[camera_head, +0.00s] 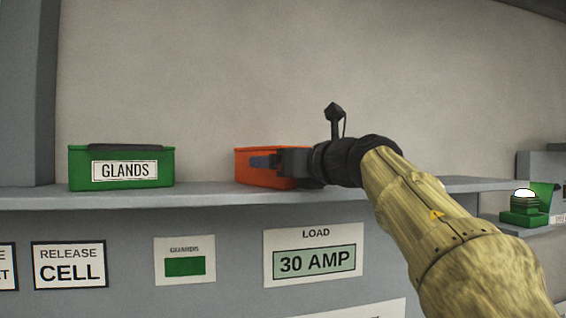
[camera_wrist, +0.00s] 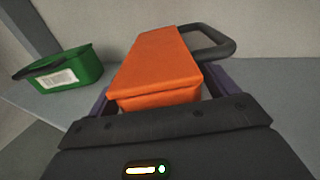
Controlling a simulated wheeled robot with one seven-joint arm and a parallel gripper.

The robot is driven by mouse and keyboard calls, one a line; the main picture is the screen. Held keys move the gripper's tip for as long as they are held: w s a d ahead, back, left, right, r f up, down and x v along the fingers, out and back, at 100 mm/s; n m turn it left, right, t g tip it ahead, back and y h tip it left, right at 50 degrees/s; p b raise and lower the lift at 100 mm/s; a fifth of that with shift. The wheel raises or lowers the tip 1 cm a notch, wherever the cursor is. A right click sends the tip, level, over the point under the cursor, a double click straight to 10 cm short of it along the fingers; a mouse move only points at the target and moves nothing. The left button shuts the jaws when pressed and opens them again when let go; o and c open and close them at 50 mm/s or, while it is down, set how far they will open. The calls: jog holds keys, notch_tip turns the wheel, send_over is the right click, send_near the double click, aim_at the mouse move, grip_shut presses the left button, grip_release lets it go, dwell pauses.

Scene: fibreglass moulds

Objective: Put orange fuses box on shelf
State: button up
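The orange box (camera_head: 262,164) is at the shelf, right of the green GLANDS box, with its base at about the level of the shelf surface. I cannot tell whether it fully rests there. No fuses label shows on its visible sides. My gripper (camera_head: 268,161) is at the box's near side in the head view. In the wrist view the orange box (camera_wrist: 158,70) lies between my dark fingers, which look closed on its sides. A dark handle loop shows at its far right. The grey shelf (camera_head: 100,201) runs across the head view.
The green GLANDS box (camera_head: 122,168) stands on the shelf at left, with a gap to the orange box; it also shows in the wrist view (camera_wrist: 62,70). A wall (camera_head: 250,70) stands behind. Green items (camera_head: 525,208) sit on a lower surface at far right.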

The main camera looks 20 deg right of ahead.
jog(key=shift+r, duration=0.15)
jog(key=shift+s+d, duration=0.1)
jog(key=shift+s, duration=0.1)
jog(key=b+v, duration=0.5)
jog(key=v, duration=0.6)
jog(key=shift+s, duration=0.3)
